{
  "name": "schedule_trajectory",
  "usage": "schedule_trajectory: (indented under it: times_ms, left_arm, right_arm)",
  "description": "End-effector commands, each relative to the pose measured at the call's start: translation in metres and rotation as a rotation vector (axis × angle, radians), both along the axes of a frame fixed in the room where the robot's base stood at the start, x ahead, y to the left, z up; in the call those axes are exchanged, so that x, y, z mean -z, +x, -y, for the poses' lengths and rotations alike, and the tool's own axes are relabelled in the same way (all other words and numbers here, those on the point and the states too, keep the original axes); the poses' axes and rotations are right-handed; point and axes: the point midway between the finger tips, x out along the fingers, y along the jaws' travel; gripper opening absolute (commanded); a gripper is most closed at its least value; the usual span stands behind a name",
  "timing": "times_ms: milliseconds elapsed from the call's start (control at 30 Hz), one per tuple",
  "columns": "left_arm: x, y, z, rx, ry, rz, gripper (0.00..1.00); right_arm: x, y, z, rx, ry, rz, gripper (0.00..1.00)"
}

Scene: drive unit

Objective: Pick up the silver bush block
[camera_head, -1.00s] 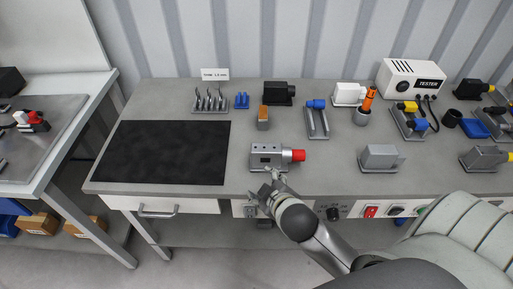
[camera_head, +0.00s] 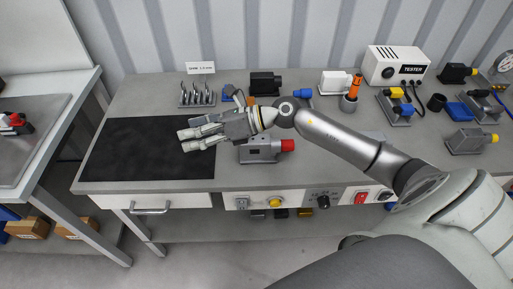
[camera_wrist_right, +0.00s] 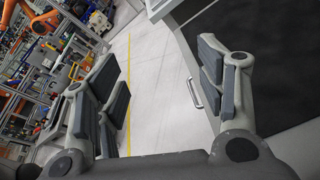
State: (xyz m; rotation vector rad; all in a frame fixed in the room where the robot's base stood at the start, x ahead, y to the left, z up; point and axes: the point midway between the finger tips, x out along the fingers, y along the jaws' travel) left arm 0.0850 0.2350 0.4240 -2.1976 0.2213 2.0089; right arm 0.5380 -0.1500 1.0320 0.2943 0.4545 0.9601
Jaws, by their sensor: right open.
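Another grey block with a yellow end (camera_head: 466,141) stands at the right. My right gripper (camera_head: 182,140) is open and empty above the right part of the black mat, left of the red-ended block, with its fingers pointing left. The right wrist view shows its spread fingers (camera_wrist_right: 160,75) with floor and the bench edge between them, and no block. My left gripper is not in view.
The black mat (camera_head: 130,150) is bare. A rack of pins (camera_head: 197,95), a black block (camera_head: 265,83), a white block (camera_head: 334,82) and the tester (camera_head: 396,66) stand along the back. My right forearm covers part of the bench's middle.

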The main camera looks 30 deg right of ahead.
Motion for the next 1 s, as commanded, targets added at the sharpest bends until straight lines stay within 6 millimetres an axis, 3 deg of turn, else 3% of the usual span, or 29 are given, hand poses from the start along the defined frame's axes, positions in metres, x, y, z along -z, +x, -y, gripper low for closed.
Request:
schedule_trajectory:
  times_ms: [200, 400, 500, 633, 1000]
  left_arm:
    - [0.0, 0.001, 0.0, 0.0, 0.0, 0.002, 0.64]
    - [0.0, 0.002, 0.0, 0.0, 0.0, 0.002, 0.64]
    - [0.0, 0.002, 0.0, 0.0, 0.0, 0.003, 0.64]
    - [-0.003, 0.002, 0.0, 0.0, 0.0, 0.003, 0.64]
    - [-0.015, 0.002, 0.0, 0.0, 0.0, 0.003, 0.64]
  right_arm:
    - [0.049, -0.005, 0.085, -0.182, -0.533, -0.009, 0.64]
    - [0.065, -0.016, 0.17, -0.268, -0.865, -0.104, 0.64]
    - [0.066, -0.021, 0.195, -0.287, -0.945, -0.141, 0.64]
    - [0.072, -0.023, 0.203, -0.298, -0.977, -0.161, 0.64]
    - [0.116, -0.013, 0.186, -0.297, -0.975, -0.16, 0.64]
